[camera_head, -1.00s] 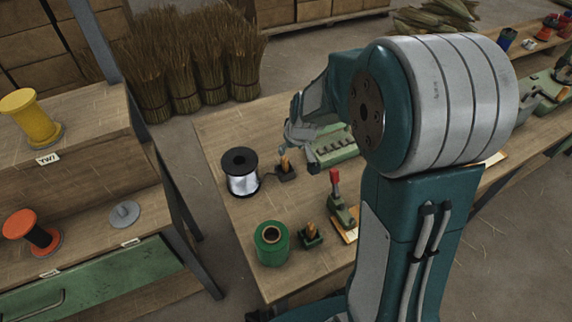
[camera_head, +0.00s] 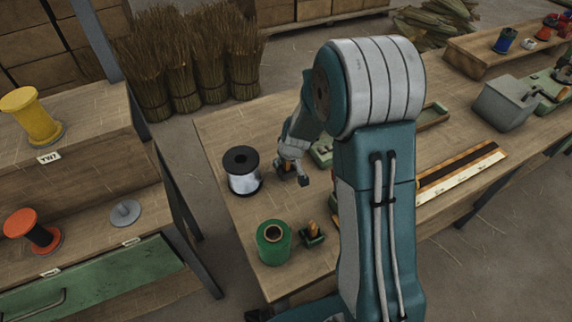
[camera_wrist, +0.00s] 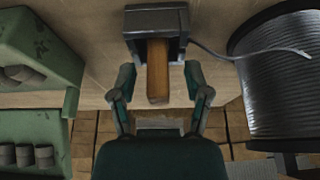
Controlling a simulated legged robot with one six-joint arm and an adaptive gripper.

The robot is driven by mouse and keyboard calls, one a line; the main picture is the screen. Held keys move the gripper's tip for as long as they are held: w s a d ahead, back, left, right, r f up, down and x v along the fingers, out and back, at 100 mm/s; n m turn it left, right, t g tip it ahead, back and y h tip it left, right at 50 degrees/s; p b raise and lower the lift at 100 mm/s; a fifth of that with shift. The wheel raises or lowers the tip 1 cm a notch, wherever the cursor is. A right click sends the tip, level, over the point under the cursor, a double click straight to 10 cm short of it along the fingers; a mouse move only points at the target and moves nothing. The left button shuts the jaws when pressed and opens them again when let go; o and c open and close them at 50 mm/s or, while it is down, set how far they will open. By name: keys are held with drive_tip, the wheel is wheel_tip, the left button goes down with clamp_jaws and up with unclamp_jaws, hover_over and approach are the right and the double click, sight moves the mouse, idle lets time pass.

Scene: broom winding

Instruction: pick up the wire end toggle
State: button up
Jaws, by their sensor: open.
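The wire end toggle (camera_wrist: 158,72) is a wooden peg held in a dark block (camera_wrist: 155,20). In the wrist view it lies between the fingers of my gripper (camera_wrist: 160,84). The fingers are apart, with a gap showing on each side of the wood. A thin wire (camera_wrist: 222,55) runs from the block to the silver wire spool (camera_wrist: 285,85) at the right. In the head view, my gripper (camera_head: 294,165) is just right of the silver spool (camera_head: 243,175) and hides much of the toggle.
A green spool (camera_head: 272,245) stands near the front, beside another wooden peg in a green holder (camera_head: 312,233). A green fixture (camera_wrist: 35,60) is close on the left in the wrist view. A grey box (camera_head: 505,103) stands on the bench at the right.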

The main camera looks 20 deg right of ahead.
clamp_jaws()
